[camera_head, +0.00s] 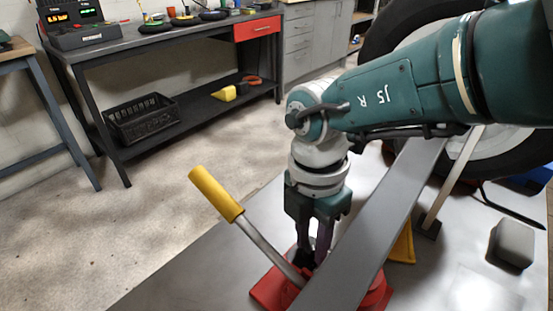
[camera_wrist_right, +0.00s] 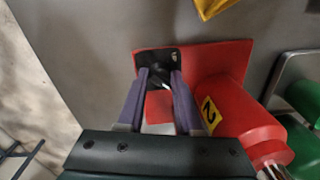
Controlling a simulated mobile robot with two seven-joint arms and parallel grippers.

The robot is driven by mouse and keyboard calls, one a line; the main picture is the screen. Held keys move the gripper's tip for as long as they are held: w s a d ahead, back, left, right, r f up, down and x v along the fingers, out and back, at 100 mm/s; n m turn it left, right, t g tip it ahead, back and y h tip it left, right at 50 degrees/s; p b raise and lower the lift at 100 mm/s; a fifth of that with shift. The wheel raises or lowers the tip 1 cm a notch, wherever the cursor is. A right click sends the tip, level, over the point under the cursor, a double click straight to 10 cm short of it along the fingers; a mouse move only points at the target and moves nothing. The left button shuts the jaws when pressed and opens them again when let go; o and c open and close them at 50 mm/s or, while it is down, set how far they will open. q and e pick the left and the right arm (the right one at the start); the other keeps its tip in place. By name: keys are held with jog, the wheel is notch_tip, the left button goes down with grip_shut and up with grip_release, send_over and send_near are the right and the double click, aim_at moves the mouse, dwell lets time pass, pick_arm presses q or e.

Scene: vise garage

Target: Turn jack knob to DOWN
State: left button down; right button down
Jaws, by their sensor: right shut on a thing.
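The red jack (camera_head: 375,292) stands on a grey metal surface, its lever with a yellow grip (camera_head: 215,193) slanting up to the left. In the right wrist view its red body (camera_wrist_right: 225,105) carries a yellow label with a 2. The jack knob (camera_head: 303,257) is a small dark part low on the jack; in the wrist view the dark knob area (camera_wrist_right: 172,57) shows a small pale mark. My right gripper (camera_head: 312,250) points down and is shut on the knob, its purple fingers (camera_wrist_right: 158,80) on either side. The fingers partly hide the knob, and its setting is not readable. My left gripper is not in view.
A grey beam (camera_head: 385,225) rises past the jack on the right, close to my right gripper. A grey block (camera_head: 512,243) and a large wheel (camera_head: 400,25) are further right. A workbench (camera_head: 160,40) with a black crate (camera_head: 140,118) stands behind. The floor at left is clear.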

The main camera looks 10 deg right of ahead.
aim_at(310, 241)
jog(key=shift+f, duration=0.1)
dwell(0.4)
jog(key=c, duration=0.6)
grip_release()
jog(key=shift+r, duration=0.2)
notch_tip(310, 241, up, 10)
jog(key=p, duration=0.9)
jog(key=shift+w, duration=0.3)
jog(key=shift+a+f, duration=0.1)
jog(key=shift+f, duration=0.05)
